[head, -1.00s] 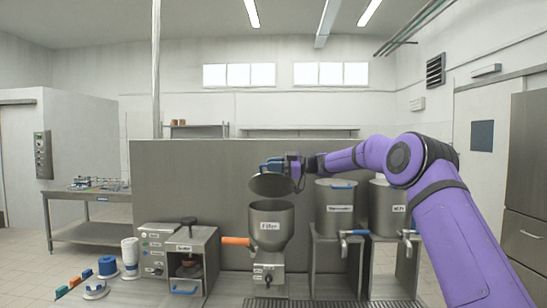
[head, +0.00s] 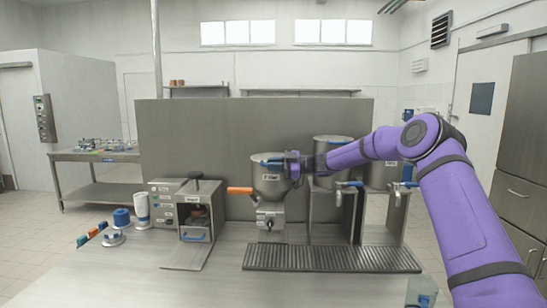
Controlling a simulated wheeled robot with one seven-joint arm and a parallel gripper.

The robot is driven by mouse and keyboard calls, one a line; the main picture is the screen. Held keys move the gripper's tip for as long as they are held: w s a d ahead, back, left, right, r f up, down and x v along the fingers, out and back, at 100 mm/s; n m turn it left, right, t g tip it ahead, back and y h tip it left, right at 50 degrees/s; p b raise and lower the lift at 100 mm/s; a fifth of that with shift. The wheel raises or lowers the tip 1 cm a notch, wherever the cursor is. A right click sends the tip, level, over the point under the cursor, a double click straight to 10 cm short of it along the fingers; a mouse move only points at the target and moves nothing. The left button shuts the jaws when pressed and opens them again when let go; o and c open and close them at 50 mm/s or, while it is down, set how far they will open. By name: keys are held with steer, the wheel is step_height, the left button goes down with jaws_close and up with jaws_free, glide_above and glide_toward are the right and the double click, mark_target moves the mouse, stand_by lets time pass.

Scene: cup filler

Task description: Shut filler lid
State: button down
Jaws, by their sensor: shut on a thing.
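The filler (head: 271,186) is a grey metal hopper on a stand, with an orange handle (head: 240,190) at its left. Its round lid (head: 262,156) now lies low and about level over the hopper's mouth. Whether it touches the rim all round is too small to tell. My gripper (head: 281,161) is at the right side of the hopper's top, shut on the blue lid handle, which it partly hides. My purple arm reaches in from the right.
Right of the filler stand two metal pots (head: 333,158) with blue-handled taps, close to my arm. A sealer box (head: 188,212) with an open front stands left. A drip grate (head: 330,258) lies in front. The front counter is mostly clear; a cup (head: 421,292) stands at front right.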

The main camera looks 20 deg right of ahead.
steer(key=shift+f+n, duration=0.3)
steer(key=shift+f, duration=0.35)
steer(key=c, duration=1.2)
jaws_free()
steer(key=shift+o, duration=0.2)
steer(key=shift+r, duration=0.1)
steer(key=shift+s+d, duration=0.1)
steer(key=shift+d, duration=0.2)
steer(key=v, duration=1)
steer(key=shift+r, duration=0.1)
